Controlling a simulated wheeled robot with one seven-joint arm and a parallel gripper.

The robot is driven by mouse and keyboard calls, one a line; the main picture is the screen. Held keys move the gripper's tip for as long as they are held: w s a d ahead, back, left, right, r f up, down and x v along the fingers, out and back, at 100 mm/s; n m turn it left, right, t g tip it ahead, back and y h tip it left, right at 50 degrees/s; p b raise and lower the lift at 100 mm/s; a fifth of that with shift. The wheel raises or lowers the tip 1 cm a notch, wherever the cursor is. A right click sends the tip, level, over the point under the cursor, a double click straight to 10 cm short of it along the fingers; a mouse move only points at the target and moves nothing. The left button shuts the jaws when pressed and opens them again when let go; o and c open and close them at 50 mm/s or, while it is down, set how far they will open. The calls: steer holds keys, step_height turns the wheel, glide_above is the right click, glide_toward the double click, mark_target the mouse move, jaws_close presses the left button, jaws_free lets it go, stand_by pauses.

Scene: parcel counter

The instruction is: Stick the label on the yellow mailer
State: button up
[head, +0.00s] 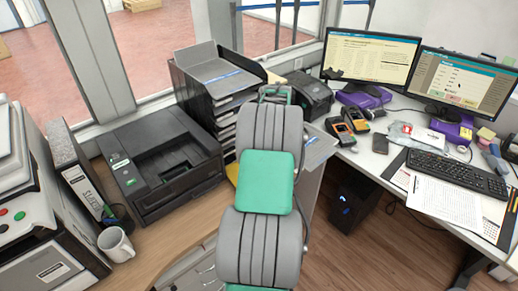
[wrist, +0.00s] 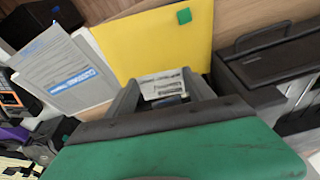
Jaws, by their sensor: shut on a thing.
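The yellow mailer (wrist: 140,45) lies flat on the wooden counter in the wrist view, with a small green square on its upper right part. In the head view only a sliver of the mailer (head: 232,173) shows at the left of my arm. My gripper (wrist: 163,92) is shut on a white label (wrist: 162,84) with printed lines, which shows between its grey fingers. The label overlaps the near edge of the mailer in the wrist view. I cannot tell whether it touches the mailer. In the head view my arm hides the fingers and the label.
A black printer (head: 162,160) stands left of my arm, with a black tray stack (head: 215,85) behind. A printed sheet (wrist: 68,68) lies left of the mailer. A white mug (head: 116,244) stands at front left. The desk at right holds monitors and a keyboard (head: 455,174).

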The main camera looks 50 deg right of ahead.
steer(key=b+x, duration=0.1)
steer(key=x, duration=0.1)
steer(key=s+b+x, duration=0.1)
steer(key=b+x, duration=0.1)
steer(key=x, duration=0.1)
steer(key=s+b+x, duration=0.1)
steer(key=b+x, duration=0.1)
steer(key=x, duration=0.1)
steer(key=shift+w+a+f, duration=0.1)
steer(key=shift+a+f, duration=0.25)
steer(key=shift+a, duration=0.05)
steer(key=o, duration=0.8)
steer(key=shift+r, duration=0.1)
steer(key=shift+o, duration=0.2)
steer(key=shift+p+v, duration=1.6)
steer(key=shift+v, duration=1.1)
